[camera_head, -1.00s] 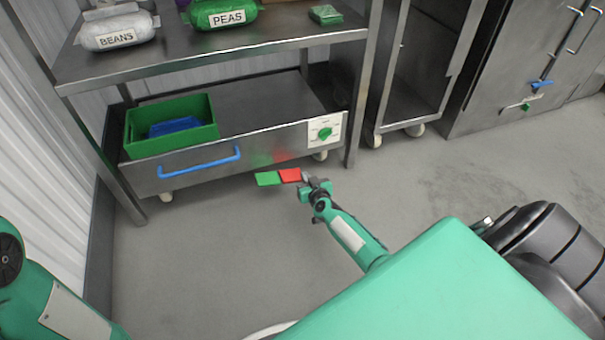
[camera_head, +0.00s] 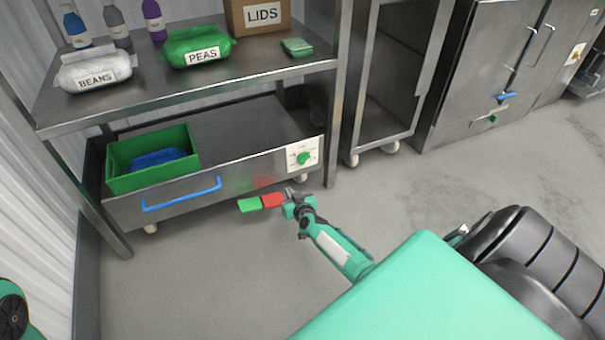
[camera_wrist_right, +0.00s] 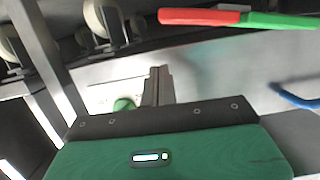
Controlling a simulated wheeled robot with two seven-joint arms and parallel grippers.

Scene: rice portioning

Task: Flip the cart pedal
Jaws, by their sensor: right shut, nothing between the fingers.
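The cart (camera_head: 125,209) stands low under the metal table, with a blue handle on its front. Its pedal juts out near the floor below the front panel, with a green half (camera_head: 249,204) on the left and a red half (camera_head: 273,200) on the right. My right gripper (camera_head: 291,195) is shut and empty, just right of the red half; contact cannot be told. In the right wrist view the red half (camera_wrist_right: 198,17) and green half (camera_wrist_right: 280,21) show above the shut fingers (camera_wrist_right: 158,80), with a gap in the picture. My left gripper is out of view.
A green bin (camera_head: 120,182) sits on the cart. A panel with a green knob (camera_head: 303,157) is on its front right. Bags and a box stand on the table (camera_head: 180,92). A tall rack (camera_head: 385,120) stands to the right. The floor in front is clear.

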